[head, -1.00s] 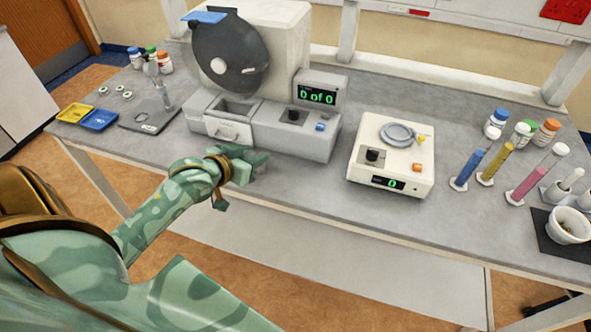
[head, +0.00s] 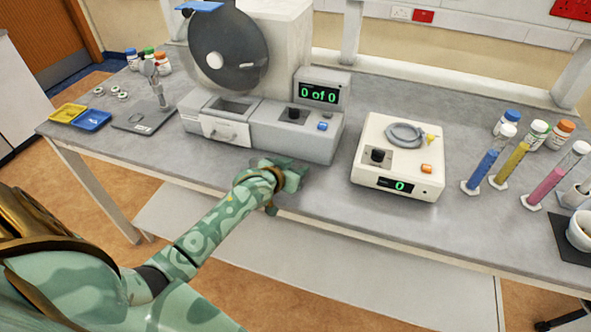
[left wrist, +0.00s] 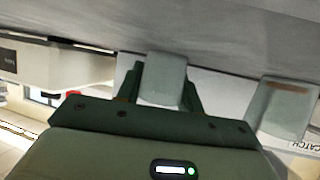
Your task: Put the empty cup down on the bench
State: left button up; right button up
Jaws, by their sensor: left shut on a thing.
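My left gripper (head: 292,177) is over the bench's front part, in front of the counting machine's right half. In the left wrist view the two dark fingers (left wrist: 162,88) are shut on a pale grey cup (left wrist: 162,72), one on each side. The cup's far end meets the grey bench surface (left wrist: 230,32) in that picture; I cannot tell if it touches. The cup's inside does not show. In the head view my gripper hides the cup. The grey bench (head: 325,200) is bare around the gripper. My right gripper is out of view.
The counting machine (head: 290,140) reads "0 of 0". A white device (head: 400,160) reading 0 stands right of my gripper. Coloured cylinders (head: 510,165) stand farther right. A pale part (left wrist: 283,108) near a "CATCH" label is beside the held cup. The bench's front edge is close.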

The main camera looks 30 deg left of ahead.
pick_arm(q)
jog(key=shift+r, duration=0.1)
jog(key=o, duration=0.8)
jog(key=shift+s+r, duration=0.15)
jog(key=shift+s, duration=0.1)
jog(key=p+v, duration=0.3)
jog(key=v, duration=0.7)
jog(key=shift+s+p, duration=0.15)
jog(key=shift+p, duration=0.25)
jog(key=shift+s+r, duration=0.25)
jog(key=shift+s, duration=0.25)
